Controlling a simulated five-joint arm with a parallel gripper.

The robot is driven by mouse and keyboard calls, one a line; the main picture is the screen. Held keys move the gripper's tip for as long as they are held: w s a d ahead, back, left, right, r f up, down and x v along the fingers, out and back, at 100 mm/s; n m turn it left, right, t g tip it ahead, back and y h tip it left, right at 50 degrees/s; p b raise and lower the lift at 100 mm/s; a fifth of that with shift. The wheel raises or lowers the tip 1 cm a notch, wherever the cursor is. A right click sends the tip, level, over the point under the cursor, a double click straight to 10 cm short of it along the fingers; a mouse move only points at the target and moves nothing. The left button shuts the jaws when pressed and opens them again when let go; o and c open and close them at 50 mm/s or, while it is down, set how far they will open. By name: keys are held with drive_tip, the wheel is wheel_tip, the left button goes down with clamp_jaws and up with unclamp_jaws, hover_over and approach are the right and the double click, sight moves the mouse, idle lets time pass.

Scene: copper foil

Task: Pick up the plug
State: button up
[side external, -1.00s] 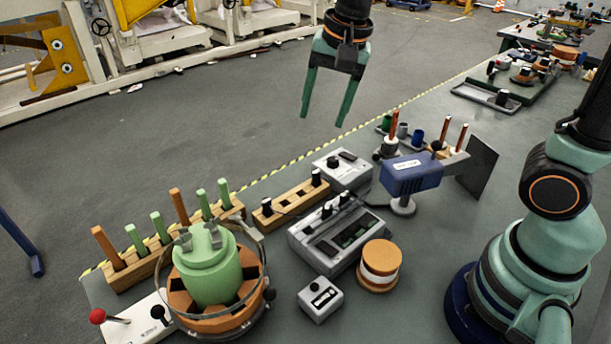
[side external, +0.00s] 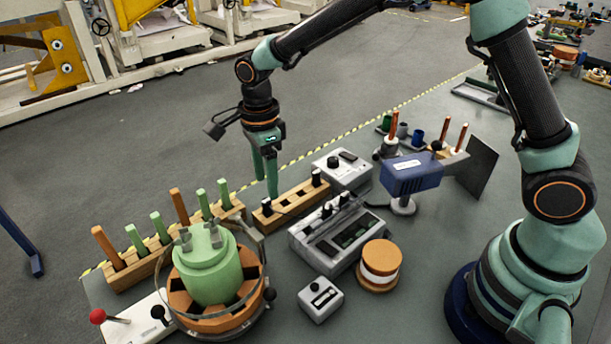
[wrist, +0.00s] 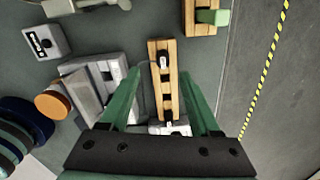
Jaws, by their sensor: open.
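A wooden block (side external: 288,206) on the table carries two small plugs with black tops. The near plug (side external: 266,207) stands at the block's left end and the other plug (side external: 316,178) at its right end. My gripper (side external: 266,187) points down just above the left end of the block, open and empty. In the wrist view, my gripper (wrist: 159,70) has a green finger on either side of the wooden block (wrist: 157,79), with one plug (wrist: 162,63) between the fingertips. The other plug (wrist: 169,126) is nearer the gripper's palm. No contact shows.
A grey device (side external: 337,236) with knobs stands right of the block, with another grey box (side external: 343,170) behind it. A wooden rack (side external: 150,262) of green and copper bars stands at left. A green cylinder in a copper ring (side external: 208,268) stands in front.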

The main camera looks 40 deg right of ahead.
sight(266, 200)
drive_tip(key=shift+w+f, duration=0.15)
drive_tip(key=shift+f, duration=1.55)
drive_tip(key=shift+w+f, duration=0.1)
drive_tip(key=shift+f, duration=1.6)
clamp_jaws()
